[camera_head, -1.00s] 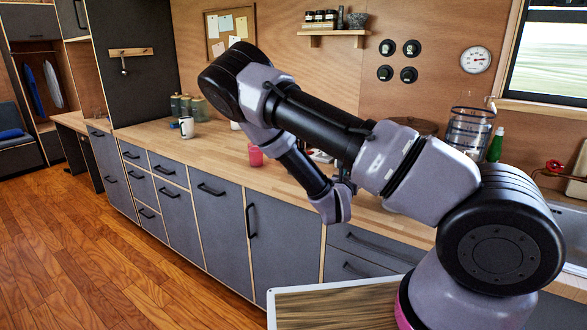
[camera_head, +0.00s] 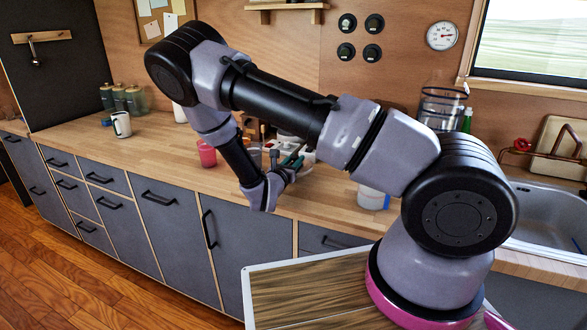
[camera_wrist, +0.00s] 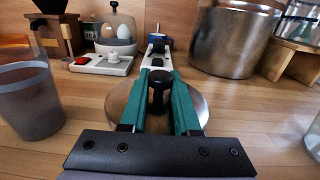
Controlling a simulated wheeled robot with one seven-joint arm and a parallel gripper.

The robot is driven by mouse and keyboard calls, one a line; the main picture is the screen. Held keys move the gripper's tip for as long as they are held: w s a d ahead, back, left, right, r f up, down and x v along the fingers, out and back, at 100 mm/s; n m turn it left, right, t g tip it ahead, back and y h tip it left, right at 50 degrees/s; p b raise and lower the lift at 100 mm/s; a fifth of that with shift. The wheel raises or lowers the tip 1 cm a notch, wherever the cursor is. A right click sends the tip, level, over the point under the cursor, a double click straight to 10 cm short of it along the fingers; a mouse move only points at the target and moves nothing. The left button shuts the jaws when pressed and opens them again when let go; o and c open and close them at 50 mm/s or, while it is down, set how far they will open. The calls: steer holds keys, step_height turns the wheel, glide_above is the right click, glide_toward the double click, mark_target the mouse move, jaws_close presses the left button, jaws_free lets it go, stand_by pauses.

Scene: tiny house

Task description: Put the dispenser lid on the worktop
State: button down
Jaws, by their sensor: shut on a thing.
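The dispenser lid (camera_wrist: 198,108) is a round shiny steel disc with a black knob (camera_wrist: 158,88), seen in the wrist view. My gripper (camera_wrist: 160,84) has green fingers shut on the knob, one on each side. The lid lies low over the wooden worktop (camera_wrist: 255,120); I cannot tell whether it touches. In the head view my gripper (camera_head: 293,160) is over the front part of the worktop (camera_head: 160,155), and my arm hides part of the area. A clear dispenser (camera_head: 440,108) with dark bands stands at the back right.
A pink cup (camera_head: 207,153) stands left of my gripper, and a mug (camera_head: 121,125) farther left. In the wrist view an egg cooker (camera_wrist: 116,45) and a large steel pot (camera_wrist: 232,40) stand behind the lid. The worktop is bare between the mug and pink cup.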

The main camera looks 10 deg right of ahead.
step_height(320, 180, down, 3)
steer(key=shift+f, duration=0.1)
steer(key=shift+s+f, duration=0.1)
steer(key=shift+f, duration=0.1)
